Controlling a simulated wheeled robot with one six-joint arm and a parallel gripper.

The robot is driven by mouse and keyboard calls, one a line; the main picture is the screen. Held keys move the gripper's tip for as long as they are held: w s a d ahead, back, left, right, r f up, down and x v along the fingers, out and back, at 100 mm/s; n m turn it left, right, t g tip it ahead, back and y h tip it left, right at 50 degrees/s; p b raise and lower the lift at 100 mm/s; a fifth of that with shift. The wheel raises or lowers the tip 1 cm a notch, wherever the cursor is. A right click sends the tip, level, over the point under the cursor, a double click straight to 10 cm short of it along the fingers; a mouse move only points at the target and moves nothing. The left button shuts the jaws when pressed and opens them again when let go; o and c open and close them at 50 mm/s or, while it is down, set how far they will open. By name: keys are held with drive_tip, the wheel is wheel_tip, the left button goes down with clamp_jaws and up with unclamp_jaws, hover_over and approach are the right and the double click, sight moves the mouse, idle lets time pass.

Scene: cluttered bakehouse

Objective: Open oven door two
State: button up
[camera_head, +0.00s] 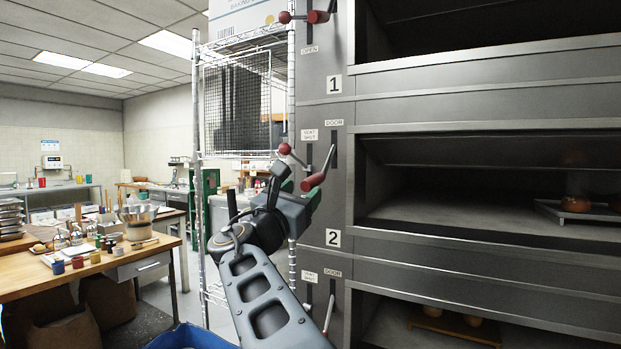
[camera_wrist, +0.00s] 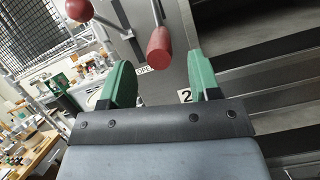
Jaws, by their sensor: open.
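Oven deck two (camera_head: 480,246) is the middle deck, marked by a white "2" plate (camera_head: 333,237). Its inside shows, and I cannot tell whether glass covers the front. The door lever (camera_head: 315,181) has a red cylindrical grip and hangs down and left from its slot under the "DOOR" label. My gripper (camera_head: 297,187) is open, close to this grip. In the wrist view the red grip (camera_wrist: 158,48) appears between and just beyond the two green fingers, with no visible contact. The fingers are empty. The "2" plate is partly hidden by a finger there.
A vent lever with a red ball (camera_head: 285,149) is just left of the door lever; the ball also shows in the wrist view (camera_wrist: 80,10). A wire rack (camera_head: 198,120) stands beside the oven. A cluttered wooden table (camera_head: 30,285) is at left. A blue bin (camera_head: 190,336) is below.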

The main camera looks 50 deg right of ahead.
drive_tip(key=shift+p+x, duration=0.5)
drive_tip(key=shift+x, duration=1.85)
clamp_jaws()
